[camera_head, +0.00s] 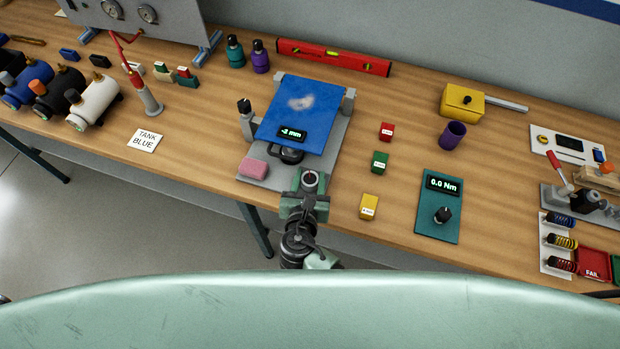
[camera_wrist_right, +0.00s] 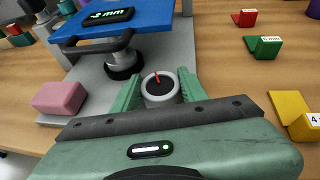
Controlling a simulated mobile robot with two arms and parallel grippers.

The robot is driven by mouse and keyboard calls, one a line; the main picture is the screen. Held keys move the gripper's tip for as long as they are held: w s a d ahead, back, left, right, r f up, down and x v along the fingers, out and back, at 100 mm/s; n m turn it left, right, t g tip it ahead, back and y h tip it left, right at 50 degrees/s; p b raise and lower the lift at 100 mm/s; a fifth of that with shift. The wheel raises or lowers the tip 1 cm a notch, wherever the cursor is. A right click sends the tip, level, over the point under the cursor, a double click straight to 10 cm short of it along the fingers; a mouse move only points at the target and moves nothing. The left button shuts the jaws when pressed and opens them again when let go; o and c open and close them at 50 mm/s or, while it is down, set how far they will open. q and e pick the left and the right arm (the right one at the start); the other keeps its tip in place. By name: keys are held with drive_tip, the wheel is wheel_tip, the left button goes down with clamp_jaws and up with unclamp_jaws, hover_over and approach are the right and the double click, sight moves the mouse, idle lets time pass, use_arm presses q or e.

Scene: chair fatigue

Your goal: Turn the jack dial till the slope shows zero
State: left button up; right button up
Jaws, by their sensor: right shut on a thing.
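The blue tilting plate (camera_head: 300,112) sits on a grey stand (camera_head: 333,150) on the bench. My right gripper (camera_wrist_right: 160,92) is shut on this dial, one green finger on each side. It also shows in the head view (camera_head: 309,186). My left gripper is not in view.
A pink block (camera_head: 253,168) lies on the stand's front left corner. Red (camera_head: 386,131), green (camera_head: 380,162) and yellow (camera_head: 369,207) blocks stand to the right. A teal torque panel (camera_head: 438,208) reads 0.0 Nm. A red spirit level (camera_head: 333,57) lies behind the plate.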

drive_tip(key=shift+m+h+b, duration=0.4)
drive_tip(key=shift+m+h, duration=0.7)
drive_tip(key=shift+h, duration=0.2)
drive_tip(key=shift+g, duration=0.3)
drive_tip(key=o, duration=1.4)
drive_tip(key=shift+w, duration=0.1)
drive_tip(key=b+v, duration=0.1)
drive_tip(key=v, duration=0.5)
drive_tip(key=shift+s+a+b, duration=0.25)
drive_tip(key=shift+s+b, duration=0.05)
drive_tip(key=shift+s, duration=0.05)
drive_tip(key=shift+s+a+r, duration=0.1)
drive_tip(key=shift+s+r, duration=0.25)
drive_tip(key=shift+s, duration=0.05)
